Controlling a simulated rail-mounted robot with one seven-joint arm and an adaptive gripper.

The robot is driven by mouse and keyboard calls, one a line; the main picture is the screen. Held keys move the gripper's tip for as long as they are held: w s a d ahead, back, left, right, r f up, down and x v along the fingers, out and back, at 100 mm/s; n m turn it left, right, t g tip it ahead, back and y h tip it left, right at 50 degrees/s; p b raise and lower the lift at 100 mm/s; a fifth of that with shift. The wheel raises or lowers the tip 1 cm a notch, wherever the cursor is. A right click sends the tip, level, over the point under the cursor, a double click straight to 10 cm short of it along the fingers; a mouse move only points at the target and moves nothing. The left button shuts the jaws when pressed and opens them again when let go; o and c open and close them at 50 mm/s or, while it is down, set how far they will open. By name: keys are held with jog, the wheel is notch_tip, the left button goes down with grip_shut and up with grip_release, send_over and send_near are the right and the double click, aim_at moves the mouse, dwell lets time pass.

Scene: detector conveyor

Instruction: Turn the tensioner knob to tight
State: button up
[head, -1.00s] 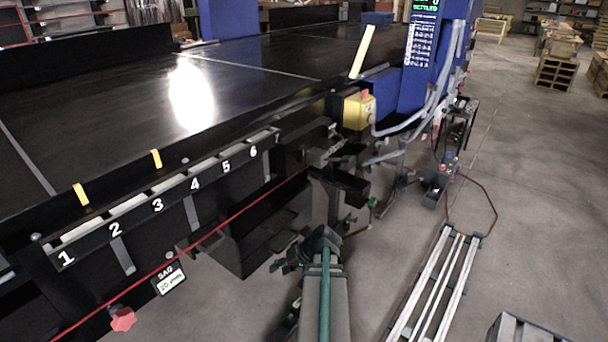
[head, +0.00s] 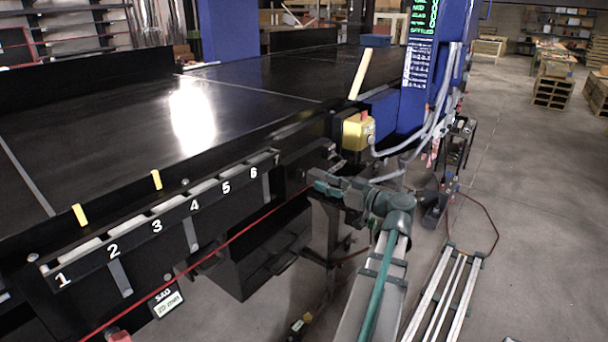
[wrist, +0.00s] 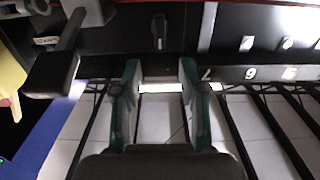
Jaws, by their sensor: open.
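My gripper (wrist: 155,78) is open in the wrist view, with two teal fingers apart and nothing visible between them. In the head view my gripper (head: 320,183) is at the conveyor's near side, right of slot 6 and below the yellow box. A small dark upright knob or lever (wrist: 158,30) sits on the black side panel beyond the fingertips, apart from them. It may be the tensioner knob, but I cannot read its marks or setting. The SAG sign (head: 167,303) hangs under the numbered rail at lower left; its reading is not clear.
A black handle-like block (wrist: 52,72) juts out left of the fingers in the wrist view. The yellow box (head: 357,132) with a red top stands above my gripper. A red cord (head: 230,239) runs along the conveyor's side. Open floor (head: 540,230) lies at right.

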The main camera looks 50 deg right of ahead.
aim_at(303, 175)
jog(key=w+p, duration=0.2)
jog(key=w, duration=0.6)
jog(key=shift+w+d, duration=0.1)
jog(key=shift+w, duration=0.2)
grip_shut()
